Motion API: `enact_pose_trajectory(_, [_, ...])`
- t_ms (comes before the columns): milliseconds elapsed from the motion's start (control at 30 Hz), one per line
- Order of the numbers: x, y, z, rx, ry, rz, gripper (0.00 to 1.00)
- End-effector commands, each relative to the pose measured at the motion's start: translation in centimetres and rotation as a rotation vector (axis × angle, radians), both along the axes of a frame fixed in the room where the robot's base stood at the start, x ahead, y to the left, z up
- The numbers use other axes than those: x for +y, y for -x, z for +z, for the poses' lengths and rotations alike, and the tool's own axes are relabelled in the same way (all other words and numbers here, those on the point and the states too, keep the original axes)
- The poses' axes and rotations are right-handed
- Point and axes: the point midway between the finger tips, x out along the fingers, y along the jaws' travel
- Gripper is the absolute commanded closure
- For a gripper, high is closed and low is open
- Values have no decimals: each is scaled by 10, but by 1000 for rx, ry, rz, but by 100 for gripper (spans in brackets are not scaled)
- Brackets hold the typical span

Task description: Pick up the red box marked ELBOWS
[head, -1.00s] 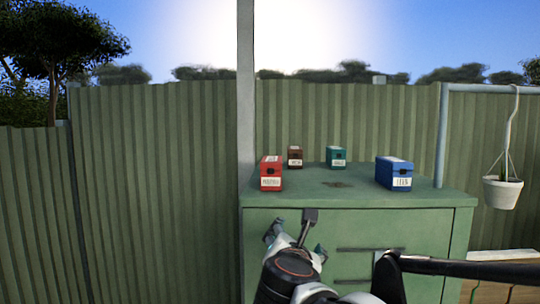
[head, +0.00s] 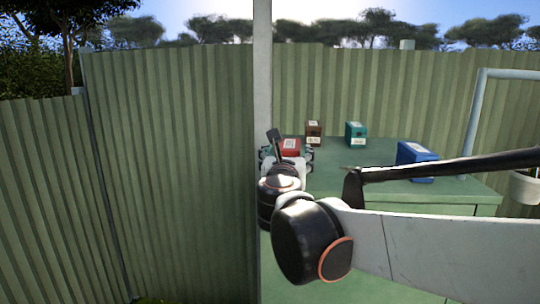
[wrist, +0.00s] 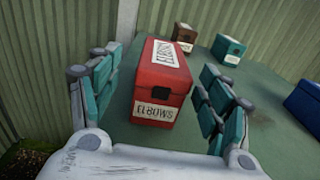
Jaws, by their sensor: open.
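The red box marked ELBOWS (wrist: 163,84) stands on the green cabinet top, with white labels on its lid and front. In the wrist view it sits between the two teal-padded fingers of my gripper (wrist: 158,95), which are spread apart with a gap on each side of it. In the head view the red box (head: 290,147) shows only in part behind my gripper (head: 287,157), which hides its front. The fingers are open and do not appear to hold it.
A brown box (head: 314,131) and a teal box (head: 356,133) stand behind, and a blue box (head: 416,160) stands to the right on the green cabinet (head: 385,150). A pale post (head: 262,70) and corrugated fence (head: 170,150) are close on the left.

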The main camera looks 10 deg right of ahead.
Motion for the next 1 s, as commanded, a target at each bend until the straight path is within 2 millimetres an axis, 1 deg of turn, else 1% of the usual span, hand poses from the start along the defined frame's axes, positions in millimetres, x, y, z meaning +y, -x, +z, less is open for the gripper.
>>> enact_pose_trajectory(100, [-4,-11,1,0,-1,-1,28])
enact_pose_trajectory(333, [-9,-23,1,0,-1,-1,28])
enact_pose_trajectory(600, [-21,-55,3,0,-1,-2,28])
enact_pose_trajectory(700, [-24,-62,2,-1,-2,-1,28])
enact_pose_trajectory(1000, [-24,-64,1,-1,-2,0,28])
